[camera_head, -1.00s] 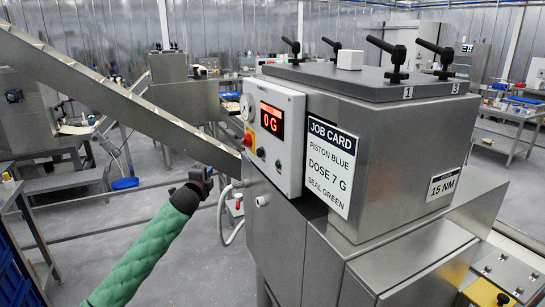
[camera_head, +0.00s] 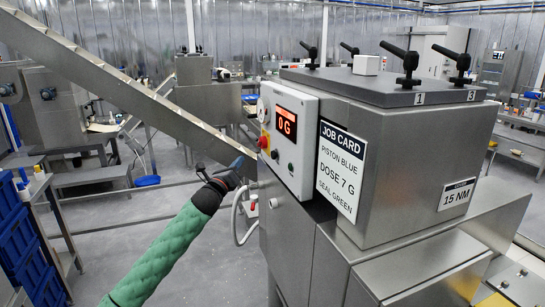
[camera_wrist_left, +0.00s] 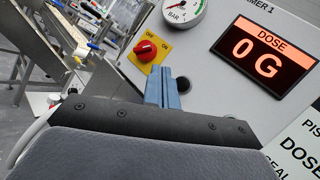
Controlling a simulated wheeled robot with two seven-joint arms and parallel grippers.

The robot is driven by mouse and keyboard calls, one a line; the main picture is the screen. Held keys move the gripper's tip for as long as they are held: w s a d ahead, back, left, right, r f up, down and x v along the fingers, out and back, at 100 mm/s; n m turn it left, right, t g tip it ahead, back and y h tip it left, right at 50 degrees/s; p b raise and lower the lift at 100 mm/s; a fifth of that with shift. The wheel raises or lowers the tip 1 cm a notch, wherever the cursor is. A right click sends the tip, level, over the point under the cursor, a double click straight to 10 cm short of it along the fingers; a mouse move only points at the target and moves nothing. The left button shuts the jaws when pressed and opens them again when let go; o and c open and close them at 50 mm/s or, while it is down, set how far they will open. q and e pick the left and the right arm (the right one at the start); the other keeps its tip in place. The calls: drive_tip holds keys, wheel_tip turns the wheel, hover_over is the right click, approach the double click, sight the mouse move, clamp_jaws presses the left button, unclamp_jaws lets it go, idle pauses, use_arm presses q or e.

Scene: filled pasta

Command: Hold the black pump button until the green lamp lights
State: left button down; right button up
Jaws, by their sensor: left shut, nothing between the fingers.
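The grey control panel (camera_head: 305,150) is on the left face of the steel machine. A black round button (camera_head: 275,155) sits below the red display, which reads 0 G. The small green lamp (camera_head: 290,167) is lower right of it; I cannot tell whether it is lit. My left gripper (camera_head: 238,162) is shut and empty, left of the panel. In the left wrist view its blue fingers (camera_wrist_left: 170,80) overlap the panel just left of the black button (camera_wrist_left: 183,85); contact cannot be told. My right gripper is not in view.
A red knob on a yellow plate (camera_wrist_left: 146,50) and a pressure gauge (camera_wrist_left: 183,8) are near the button. A white hose (camera_head: 237,220) hangs below the panel. A sloping conveyor (camera_head: 130,95) runs behind my left arm. A job card (camera_head: 340,165) is on the machine.

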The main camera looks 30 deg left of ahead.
sight(273, 155)
use_arm(q)
drive_tip(key=shift+a, duration=0.15)
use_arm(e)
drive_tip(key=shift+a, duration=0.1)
use_arm(q)
drive_tip(key=w+d, duration=0.5)
drive_tip(key=w, duration=0.1)
drive_tip(key=shift+w+d, duration=0.35)
drive_tip(key=shift+d, duration=0.05)
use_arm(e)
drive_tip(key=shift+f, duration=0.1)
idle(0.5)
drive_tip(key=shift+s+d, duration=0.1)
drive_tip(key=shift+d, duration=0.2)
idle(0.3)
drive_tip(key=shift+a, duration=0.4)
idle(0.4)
use_arm(q)
drive_tip(key=shift+w+d, duration=0.15)
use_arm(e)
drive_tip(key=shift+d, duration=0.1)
